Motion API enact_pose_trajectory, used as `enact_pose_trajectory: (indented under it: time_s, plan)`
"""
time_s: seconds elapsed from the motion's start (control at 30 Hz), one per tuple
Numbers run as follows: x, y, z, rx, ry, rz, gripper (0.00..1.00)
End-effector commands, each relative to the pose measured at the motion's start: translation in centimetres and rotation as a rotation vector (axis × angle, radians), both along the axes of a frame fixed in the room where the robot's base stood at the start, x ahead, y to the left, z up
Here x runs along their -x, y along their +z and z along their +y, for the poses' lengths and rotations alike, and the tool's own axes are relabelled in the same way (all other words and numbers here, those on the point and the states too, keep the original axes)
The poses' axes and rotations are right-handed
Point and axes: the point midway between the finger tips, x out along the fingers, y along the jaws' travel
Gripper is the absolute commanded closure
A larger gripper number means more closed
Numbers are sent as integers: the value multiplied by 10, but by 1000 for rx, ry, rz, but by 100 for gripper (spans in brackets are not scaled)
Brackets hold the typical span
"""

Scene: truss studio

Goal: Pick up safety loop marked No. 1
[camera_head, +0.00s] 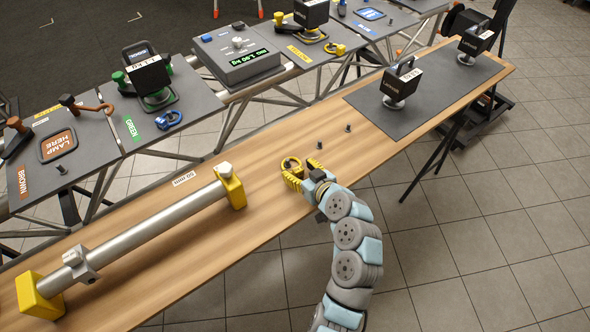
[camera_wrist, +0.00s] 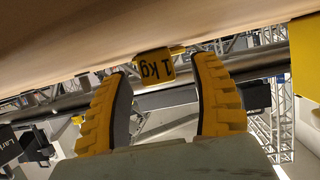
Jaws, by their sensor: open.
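My gripper (camera_head: 299,168) is low over the wooden table, its two yellow ribbed fingers spread apart. It also shows open in the wrist view (camera_wrist: 162,75). A small yellow ring-shaped piece (camera_head: 290,163) sits on the table at the fingertips. I cannot read a "No. 1" mark on anything. A blue loop-like piece (camera_head: 168,119) lies on the green station's panel, too small to read.
A silver tube in yellow end blocks (camera_head: 230,187) lies on the wooden table (camera_head: 260,225) to the left. Two small dark pegs (camera_head: 348,128) stand beyond my gripper. A dark mat (camera_head: 440,90) with black lamps is at the right. Grey station panels (camera_head: 185,85) line the back.

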Motion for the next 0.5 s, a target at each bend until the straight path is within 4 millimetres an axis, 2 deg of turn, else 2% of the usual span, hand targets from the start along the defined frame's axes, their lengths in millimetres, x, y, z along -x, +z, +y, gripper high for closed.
enact_pose_trajectory:
  time_s: [0.1, 0.3, 0.37, 0.5]
  plan:
    - [-7, -4, 5, 1, -1, -1, 37]
    - [-8, -3, 4, 0, -1, -3, 37]
    - [-8, -3, 4, 0, -1, -3, 51]
    - [-8, -3, 4, 0, -1, -3, 92]
